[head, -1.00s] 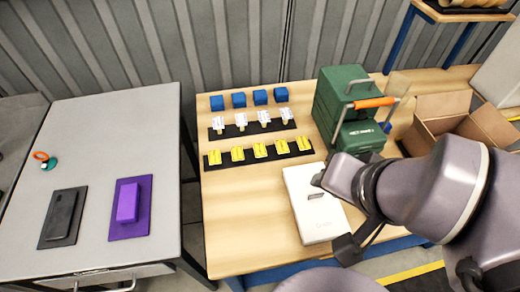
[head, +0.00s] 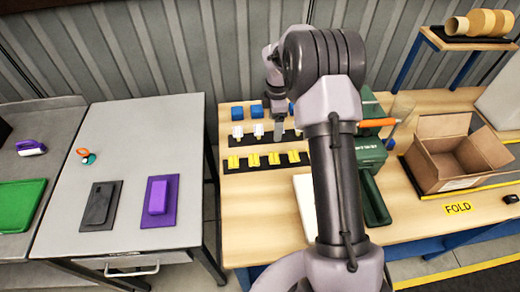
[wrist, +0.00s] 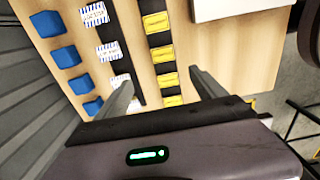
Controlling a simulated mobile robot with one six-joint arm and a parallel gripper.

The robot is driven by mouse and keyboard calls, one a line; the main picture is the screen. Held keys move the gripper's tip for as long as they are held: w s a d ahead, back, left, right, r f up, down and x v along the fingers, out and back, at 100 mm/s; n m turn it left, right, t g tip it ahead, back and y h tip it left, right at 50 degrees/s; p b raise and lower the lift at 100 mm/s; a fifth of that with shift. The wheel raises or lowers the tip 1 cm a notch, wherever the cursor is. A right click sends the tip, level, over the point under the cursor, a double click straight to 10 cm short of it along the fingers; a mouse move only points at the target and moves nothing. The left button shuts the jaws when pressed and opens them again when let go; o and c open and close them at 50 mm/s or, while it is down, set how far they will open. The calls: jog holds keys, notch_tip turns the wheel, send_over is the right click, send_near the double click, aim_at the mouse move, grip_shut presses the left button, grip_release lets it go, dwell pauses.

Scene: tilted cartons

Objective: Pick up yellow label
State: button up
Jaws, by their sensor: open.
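Yellow labels lie in a row on a black strip on the wooden table; one is the leftmost label (head: 233,162), and another is label (wrist: 162,54) in the wrist view. The right end of the row is hidden behind my arm in the head view. My gripper (head: 278,130) is above the label rows, pointing down, and empty. In the wrist view my gripper (wrist: 160,80) has its two fingers wide apart, with yellow labels showing between and beyond them. The height of the fingers above the labels is hard to tell.
Blue-and-white labels (wrist: 109,50) and blue blocks (head: 256,110) lie in rows behind the yellow ones. A white flat box (head: 305,200) is mostly hidden by my arm.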

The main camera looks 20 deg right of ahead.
jog(key=b, duration=0.3)
send_over(274, 158)
jog(key=f, duration=1)
jog(key=shift+w+d+f, duration=0.1)
jog(key=shift+w, duration=0.3)
jog(key=f, duration=0.1)
jog(key=f+b, duration=0.1)
jog(key=f, duration=0.3)
jog(key=shift+s+f, duration=0.1)
jog(key=shift+s, duration=0.25)
jog(key=shift+f+b, duration=0.25)
jog(key=shift+b, duration=0.1)
jog(key=shift+c, duration=0.2)
jog(key=c, duration=1.1)
